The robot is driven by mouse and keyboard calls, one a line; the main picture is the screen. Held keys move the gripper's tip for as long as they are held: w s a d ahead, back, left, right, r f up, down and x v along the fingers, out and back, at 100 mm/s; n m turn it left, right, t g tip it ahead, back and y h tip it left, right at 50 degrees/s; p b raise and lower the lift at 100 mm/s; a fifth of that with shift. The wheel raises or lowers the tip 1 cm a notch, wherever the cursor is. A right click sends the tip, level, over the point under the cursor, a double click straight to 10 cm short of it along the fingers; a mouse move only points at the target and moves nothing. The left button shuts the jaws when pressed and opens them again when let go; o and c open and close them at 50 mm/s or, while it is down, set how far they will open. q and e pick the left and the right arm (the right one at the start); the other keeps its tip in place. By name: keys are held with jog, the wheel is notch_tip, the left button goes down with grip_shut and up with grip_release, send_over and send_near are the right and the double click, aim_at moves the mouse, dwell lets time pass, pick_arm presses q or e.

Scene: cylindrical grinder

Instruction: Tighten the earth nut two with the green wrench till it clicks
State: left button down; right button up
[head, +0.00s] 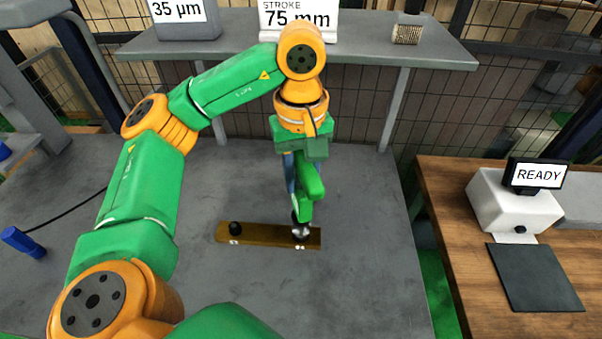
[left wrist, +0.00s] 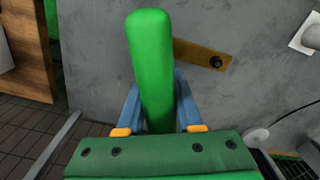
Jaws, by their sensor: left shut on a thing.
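A brass earth bar (head: 265,239) lies on the grey surface, with a dark nut (head: 235,228) at its left end. The green wrench (head: 309,185) stands upright over the bar's right end, its silvery head (head: 301,230) at the spot marked with two dots. That head hides the nut there, so I cannot tell how well it is seated. My left gripper (head: 297,172) is shut on the wrench handle. In the left wrist view the handle (left wrist: 150,65) sits between the blue fingers, and the other nut (left wrist: 216,62) shows on the bar. My right gripper is not in view.
A wooden bench (head: 450,240) on the right holds a white device with a READY screen (head: 538,175) and a black mat (head: 535,278). A grey shelf (head: 370,48) with signs stands behind. A blue tool (head: 22,242) with a cable lies at left. Grey surface around the bar is clear.

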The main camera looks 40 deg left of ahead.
aim_at(302, 153)
pick_arm(q)
jog(key=shift+n, duration=0.5)
jog(key=shift+w+r+p, duration=0.2)
jog(key=shift+r+p, duration=0.7)
jog(key=shift+p, duration=0.25)
jog(key=shift+s+r+p, duration=0.1)
jog(key=shift+r+p, duration=0.6)
jog(key=shift+r, duration=0.05)
jog(key=shift+r+p, duration=0.75)
jog(key=shift+p, duration=0.05)
notch_tip(302, 153, up, 5)
jog(key=p, duration=0.5)
jog(key=shift+r, duration=0.2)
jog(key=shift+f, duration=0.15)
